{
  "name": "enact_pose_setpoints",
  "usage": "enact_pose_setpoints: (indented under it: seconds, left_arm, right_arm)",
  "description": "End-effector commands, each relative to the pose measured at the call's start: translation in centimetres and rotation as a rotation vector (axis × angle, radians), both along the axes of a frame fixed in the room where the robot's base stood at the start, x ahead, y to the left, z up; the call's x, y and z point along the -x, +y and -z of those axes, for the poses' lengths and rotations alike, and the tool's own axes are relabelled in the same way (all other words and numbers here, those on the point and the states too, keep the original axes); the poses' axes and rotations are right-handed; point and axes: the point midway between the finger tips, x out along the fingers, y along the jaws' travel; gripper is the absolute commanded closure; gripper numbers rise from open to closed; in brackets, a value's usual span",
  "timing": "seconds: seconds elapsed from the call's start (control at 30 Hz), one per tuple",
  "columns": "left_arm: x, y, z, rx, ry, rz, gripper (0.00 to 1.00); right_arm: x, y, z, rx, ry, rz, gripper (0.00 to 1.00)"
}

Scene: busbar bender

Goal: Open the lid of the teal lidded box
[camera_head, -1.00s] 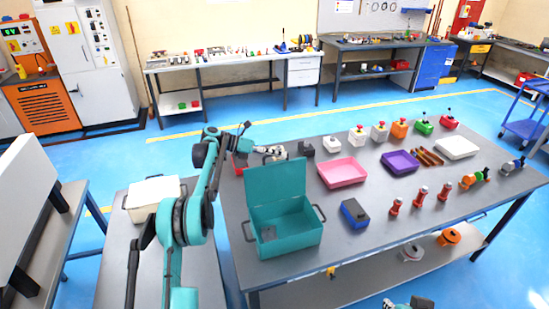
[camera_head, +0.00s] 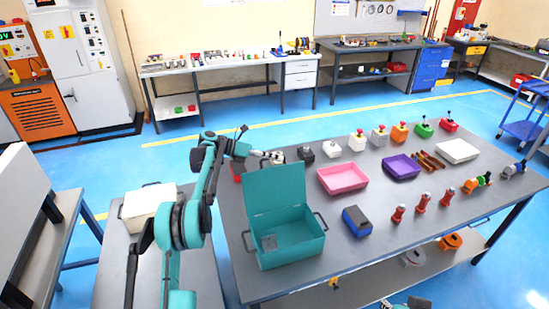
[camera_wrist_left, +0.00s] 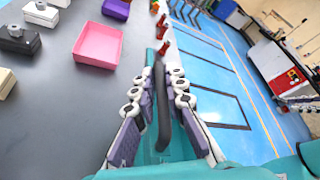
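The teal lidded box (camera_head: 290,250) stands at the near left of the main table, with a dark handle on each side. Its lid (camera_head: 274,192) is raised about upright at the back, and the inside shows with a small grey patch on its floor. My left gripper (camera_head: 277,157) is at the lid's far side, near its top edge, partly hidden. In the left wrist view, the left gripper's fingers (camera_wrist_left: 162,70) are apart on either side of a dark curved handle (camera_wrist_left: 163,112), with teal behind it. Part of my right gripper (camera_head: 408,304) shows at the bottom edge; its fingers are unclear.
A pink tray (camera_head: 343,178) and a blue-and-black box (camera_head: 357,221) lie right of the teal box. A purple tray (camera_head: 401,167) and several red pieces are farther right. Small switch boxes line the back edge. A white bin (camera_head: 149,208) sits on the left table.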

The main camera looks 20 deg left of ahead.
Motion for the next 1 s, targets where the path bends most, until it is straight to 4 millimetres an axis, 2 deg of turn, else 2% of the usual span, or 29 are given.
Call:
enact_pose_setpoints:
  seconds: [0.57,0.67,1.0]
  left_arm:
    - [0.1,0.5,-0.2,0.002,0.0,-0.002,0.81]
    - [0.5,1.7,-0.6,0.001,0.0,-0.002,0.81]
    - [2.8,8.1,-2.8,0.002,0.0,-0.003,0.81]
  right_arm:
    - [0.0,0.0,0.0,0.0,0.0,0.0,0.7]
    - [0.0,0.0,0.0,0.0,0.0,0.0,0.7]
    - [0.0,0.0,0.0,0.0,0.0,0.0,0.7]
